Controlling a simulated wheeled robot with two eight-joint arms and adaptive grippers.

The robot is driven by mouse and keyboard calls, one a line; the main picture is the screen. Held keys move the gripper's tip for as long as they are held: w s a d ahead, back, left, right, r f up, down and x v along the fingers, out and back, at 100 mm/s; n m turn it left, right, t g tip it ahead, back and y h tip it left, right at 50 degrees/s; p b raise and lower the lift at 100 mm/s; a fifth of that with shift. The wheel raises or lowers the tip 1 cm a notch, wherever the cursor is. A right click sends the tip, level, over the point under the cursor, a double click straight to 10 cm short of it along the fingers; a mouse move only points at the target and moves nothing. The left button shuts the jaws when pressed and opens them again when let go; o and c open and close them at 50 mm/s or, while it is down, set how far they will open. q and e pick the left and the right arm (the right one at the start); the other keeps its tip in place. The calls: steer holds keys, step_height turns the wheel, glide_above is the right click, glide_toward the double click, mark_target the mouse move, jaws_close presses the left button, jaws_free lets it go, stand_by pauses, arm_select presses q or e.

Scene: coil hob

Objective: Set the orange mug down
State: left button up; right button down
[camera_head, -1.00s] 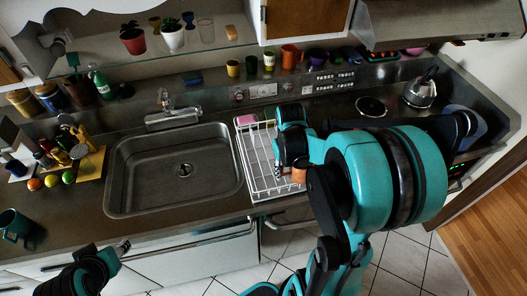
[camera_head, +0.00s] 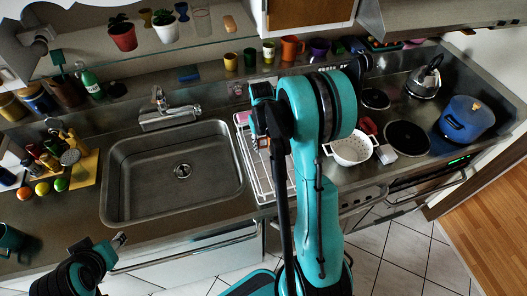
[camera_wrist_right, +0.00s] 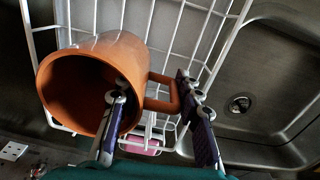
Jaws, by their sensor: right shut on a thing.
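An orange mug (camera_wrist_right: 95,75) is in my right gripper (camera_wrist_right: 152,92) in the right wrist view, its open mouth facing the camera. One finger reaches into the mouth and the other lies against the outside of the handle. White dish rack wires (camera_wrist_right: 185,25) show behind the mug; I cannot tell whether it touches them. In the head view my right gripper (camera_head: 262,118) is over the dish rack (camera_head: 247,165), and my own arm mostly hides the mug. My left gripper (camera_head: 119,241) is at the lower left, away from the rack; its jaw opening is unclear.
The sink (camera_head: 170,195) is left of the rack. A white colander (camera_head: 351,150), hob plates (camera_head: 407,138), a blue pot (camera_head: 466,120) and a kettle (camera_head: 424,80) are to the right. Another orange mug (camera_head: 291,48) stands on the back ledge. A teal mug (camera_head: 12,238) is far left.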

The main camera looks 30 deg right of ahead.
step_height(320, 180, down, 4)
steer(key=shift+f+b, duration=0.1)
steer(key=shift+b, duration=0.25)
steer(key=c, duration=1)
jaws_free()
steer(key=shift+c, duration=0.2)
